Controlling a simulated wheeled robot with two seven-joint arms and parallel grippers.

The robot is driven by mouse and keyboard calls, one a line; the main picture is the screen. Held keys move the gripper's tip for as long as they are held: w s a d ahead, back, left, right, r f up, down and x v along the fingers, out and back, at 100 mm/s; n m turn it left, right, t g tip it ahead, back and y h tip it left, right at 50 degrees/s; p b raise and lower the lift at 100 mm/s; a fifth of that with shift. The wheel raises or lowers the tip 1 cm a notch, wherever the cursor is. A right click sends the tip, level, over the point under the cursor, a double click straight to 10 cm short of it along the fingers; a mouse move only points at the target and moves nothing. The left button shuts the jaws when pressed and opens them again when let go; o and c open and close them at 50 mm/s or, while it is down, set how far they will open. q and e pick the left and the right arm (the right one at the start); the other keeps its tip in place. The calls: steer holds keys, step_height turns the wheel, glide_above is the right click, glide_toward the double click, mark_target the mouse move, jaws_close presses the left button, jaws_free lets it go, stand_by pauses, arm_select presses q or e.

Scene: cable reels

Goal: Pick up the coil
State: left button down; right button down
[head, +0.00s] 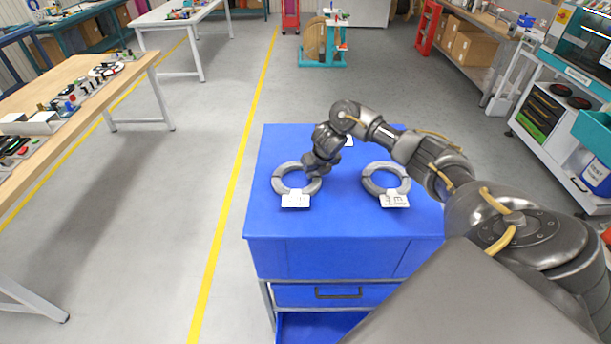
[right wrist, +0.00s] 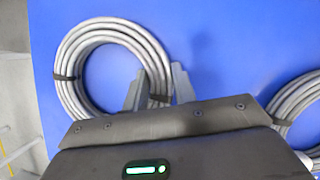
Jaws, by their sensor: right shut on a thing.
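Two grey cable coils lie on the blue cart top (head: 345,222). The left coil (head: 277,184) has a white label at its front, and the right coil (head: 386,167) has one too. My right gripper (head: 313,173) reaches down onto the right side of the left coil. In the right wrist view the fingers (right wrist: 157,92) straddle that coil's (right wrist: 72,78) bundle and are shut on it. The coil appears to rest on the cart top. Part of the right coil (right wrist: 295,105) shows at the right wrist view's edge. My left gripper is out of view.
Another white label (head: 348,141) shows behind my right arm at the cart's back; what it belongs to is hidden. A wooden workbench (head: 95,70) with parts stands at left. Grey floor around the cart is open.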

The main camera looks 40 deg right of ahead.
steer(key=shift+r, duration=0.2)
steer(key=shift+w+r, duration=0.1)
steer(key=shift+r, duration=0.15)
step_height(320, 180, up, 2)
steer(key=shift+r, duration=0.15)
steer(key=s+r+p, duration=0.3)
steer(key=s+r, duration=0.7)
steer(key=s, duration=0.4)
steer(key=shift+s+d, duration=0.15)
steer(key=shift+d, duration=0.25)
